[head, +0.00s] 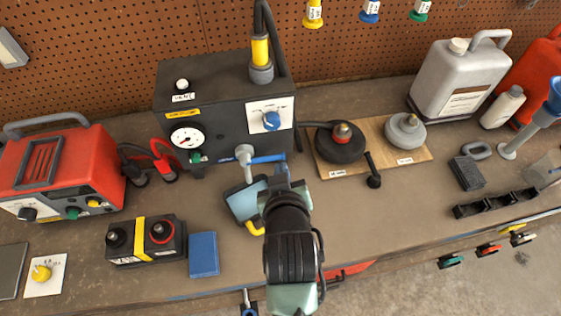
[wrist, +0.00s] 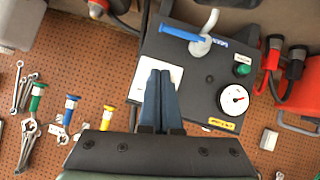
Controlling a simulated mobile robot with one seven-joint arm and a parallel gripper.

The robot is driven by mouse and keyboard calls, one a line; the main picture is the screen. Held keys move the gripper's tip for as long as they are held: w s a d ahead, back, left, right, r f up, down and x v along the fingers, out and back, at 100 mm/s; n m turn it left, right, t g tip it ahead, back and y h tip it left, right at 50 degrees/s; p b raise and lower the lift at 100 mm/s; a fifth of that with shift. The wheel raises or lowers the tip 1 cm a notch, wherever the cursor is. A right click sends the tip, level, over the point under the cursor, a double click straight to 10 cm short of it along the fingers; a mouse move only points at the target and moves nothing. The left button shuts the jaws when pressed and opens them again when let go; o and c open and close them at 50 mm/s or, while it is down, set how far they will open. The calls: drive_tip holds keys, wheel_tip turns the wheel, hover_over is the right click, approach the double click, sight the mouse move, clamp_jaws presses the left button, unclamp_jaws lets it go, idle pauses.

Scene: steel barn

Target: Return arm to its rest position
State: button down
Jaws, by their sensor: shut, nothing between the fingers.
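My gripper (wrist: 160,72) is in the wrist view with its two blue fingers pressed together and nothing between them. It points toward the dark pump box (wrist: 205,75), and its fingers cover part of the box's white panel. In the head view my arm reaches up from the lower middle, and the gripper (head: 281,172) is in front of the dark box (head: 220,95). A blue-handled valve (head: 262,159) with a grey spout is close by it. I cannot tell whether the fingers touch anything.
A red charger (head: 62,170) stands left. A wooden board (head: 375,130) with two round weights, a grey jug (head: 458,75) and a black rack (head: 495,203) are right. Pegboard (head: 130,30) closes the back.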

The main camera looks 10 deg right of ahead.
drive_tip(key=w+a+r+t, duration=0.2)
drive_tip(key=w+r+t, duration=0.15)
drive_tip(key=r, duration=1.05)
drive_tip(key=w+a+r+t, duration=0.15)
drive_tip(key=r+t, duration=0.35)
drive_tip(key=r, duration=1)
drive_tip(key=s+a+r+t, duration=0.1)
drive_tip(key=s+r+t, duration=0.3)
drive_tip(key=r, duration=0.8)
drive_tip(key=s+a+r+m+t+y, duration=0.1)
drive_tip(key=s+a+r+t, duration=0.1)
drive_tip(key=s+r, duration=0.5)
wheel_tip(320, 180, up, 6)
drive_tip(key=shift+a+f+t+y, duration=0.15)
drive_tip(key=shift+t+y, duration=0.15)
drive_tip(key=shift+t, duration=0.55)
